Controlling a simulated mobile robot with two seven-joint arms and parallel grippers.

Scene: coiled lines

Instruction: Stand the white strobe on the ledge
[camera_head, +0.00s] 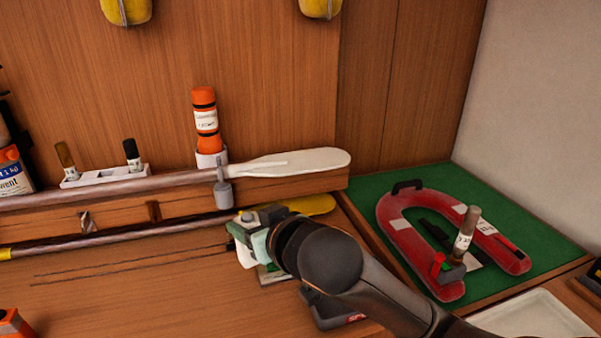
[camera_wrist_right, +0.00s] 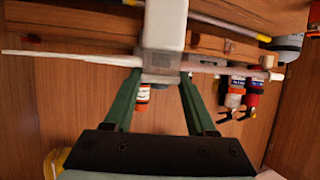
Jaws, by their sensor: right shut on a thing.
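The white strobe (camera_wrist_right: 165,22) is a white block with a greyish end, held between the two green fingers of my right gripper (camera_wrist_right: 160,76) in the right wrist view. In the head view my right gripper (camera_head: 254,232) is over the wooden bench, in front of the ledge, and mostly hides the strobe; a white part of it (camera_head: 245,257) shows below the fingers. The wooden ledge (camera_head: 290,187) runs along the back wall, with a white-bladed paddle (camera_head: 295,162) lying along it. My left gripper is not in view.
An orange canister (camera_head: 206,125) stands in a white holder behind the paddle. A white rack (camera_head: 105,176) holds two small vials to the left. A yellow-bladed paddle (camera_head: 310,204) lies below the ledge. A red horseshoe-shaped float (camera_head: 405,240) lies on a green mat (camera_head: 370,187) at right.

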